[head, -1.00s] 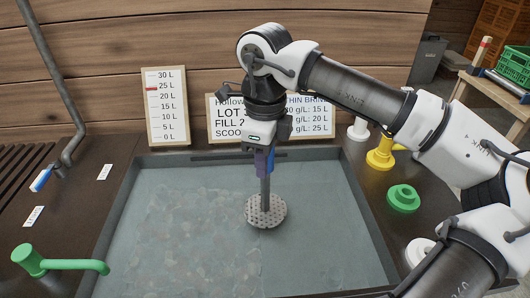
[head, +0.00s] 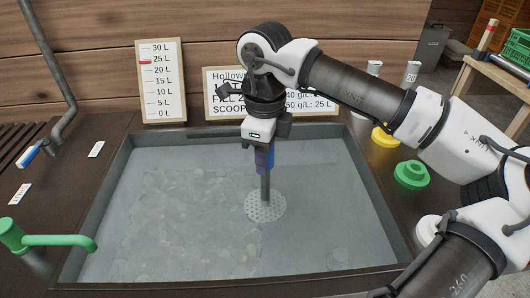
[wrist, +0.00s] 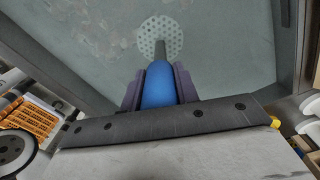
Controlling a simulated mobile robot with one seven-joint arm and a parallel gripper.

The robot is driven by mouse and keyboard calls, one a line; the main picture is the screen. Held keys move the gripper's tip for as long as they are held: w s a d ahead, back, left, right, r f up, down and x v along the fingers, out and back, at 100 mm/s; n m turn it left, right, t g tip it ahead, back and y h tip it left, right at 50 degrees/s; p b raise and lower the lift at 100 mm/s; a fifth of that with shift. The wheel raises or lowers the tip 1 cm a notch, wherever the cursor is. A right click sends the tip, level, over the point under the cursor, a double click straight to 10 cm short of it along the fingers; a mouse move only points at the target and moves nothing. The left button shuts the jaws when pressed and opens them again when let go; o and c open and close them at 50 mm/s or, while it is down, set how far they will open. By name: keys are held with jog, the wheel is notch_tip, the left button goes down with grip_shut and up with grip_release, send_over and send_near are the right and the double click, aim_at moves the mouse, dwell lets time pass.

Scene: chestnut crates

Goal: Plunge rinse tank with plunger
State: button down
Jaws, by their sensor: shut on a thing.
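The rinse tank (head: 172,139) is a wide grey basin of clear water with many pale roundish pieces lying in it, mostly on the left. The plunger has a blue handle (head: 270,156), a thin grey shaft and a round perforated disc (head: 265,207). My gripper (head: 264,162) is shut on the blue handle and holds the plunger upright over the middle of the tank. The disc looks pale and tinted, as if under the water. In the wrist view the purple fingers (wrist: 158,90) clasp the handle, with the disc beyond.
A litre scale board (head: 161,80) with a red mark at 25 L stands behind the tank. A text board (head: 225,108) is partly hidden by my arm. A green tap (head: 55,240) is at left; green (head: 411,174) and yellow (head: 383,138) knobs are at right.

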notch_tip(320, 180, down, 5)
jog(key=b, duration=0.4)
notch_tip(320, 180, up, 5)
jog(key=p, duration=0.4)
jog(key=shift+r, duration=0.2)
notch_tip(320, 180, down, 6)
jog(key=b, duration=0.5)
notch_tip(320, 180, up, 6)
jog(key=p, duration=0.4)
notch_tip(320, 180, down, 6)
jog(key=b, duration=0.5)
notch_tip(320, 180, up, 6)
jog(key=p, duration=0.4)
jog(key=shift+p, duration=0.3)
notch_tip(320, 180, down, 6)
jog(key=b, duration=0.5)
notch_tip(320, 180, up, 6)
jog(key=p, duration=0.4)
notch_tip(320, 180, down, 6)
jog(key=b, duration=0.4)
jog(key=shift+r+p, duration=2)
jog(key=shift+r, duration=1.05)
